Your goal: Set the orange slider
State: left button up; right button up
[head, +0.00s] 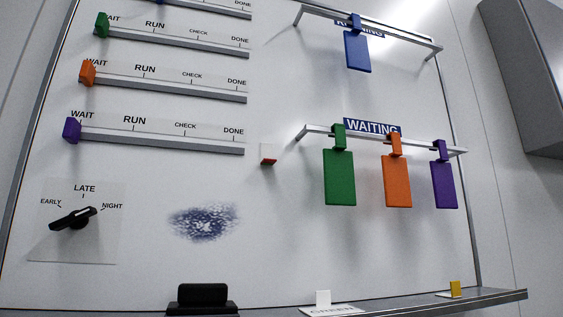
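The orange slider (88,72) sits at the far left end of its grey rail (170,89), at the WAIT mark. That rail is labelled WAIT, RUN, CHECK and DONE from left to right. An orange tag (397,181) hangs from the bar (315,131) under the WAITING label (372,127), between a green tag (339,178) and a purple tag (444,185). A blue tag (357,52) hangs from the upper bar (400,33), whose label is partly covered. Neither of my grippers shows in the head view.
A green slider (102,25) and a purple slider (71,130) sit at WAIT on neighbouring rails. A black dial (74,218) is at lower left. A black block (202,297) stands at the bottom. The ledge (490,296) sticks out below; a grey cabinet (530,70) is at right.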

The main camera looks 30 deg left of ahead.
aim_at(87, 73)
jog(key=u, duration=2.4)
jog(key=i, duration=0.25)
jog(key=z, duration=0.25)
